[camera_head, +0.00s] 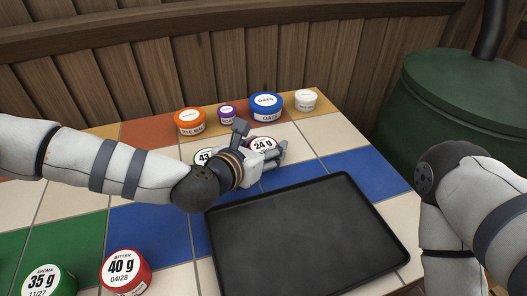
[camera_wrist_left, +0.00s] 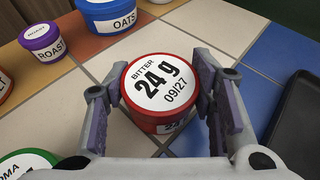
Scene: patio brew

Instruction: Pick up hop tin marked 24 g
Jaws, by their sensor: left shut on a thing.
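The hop tin marked 24 g (camera_wrist_left: 158,84) is red with a white lid label reading BITTER 24 g 09/27. It stands upright on the tiled table between the fingers of my left gripper (camera_wrist_left: 162,110), which is shut on it. In the head view the tin (camera_head: 263,143) is partly hidden by my left gripper (camera_head: 268,160). My right arm shows at the right edge of the head view, but its gripper is out of view.
A tin marked 43 (camera_head: 203,156) sits just left of my gripper. Orange (camera_head: 190,121), purple (camera_head: 227,114), blue OATS (camera_head: 266,106) and white (camera_head: 305,99) tubs stand behind. A dark tray (camera_head: 308,240) lies in front. Tins marked 40 g (camera_head: 125,270) and 35 g (camera_head: 48,281) stand front left.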

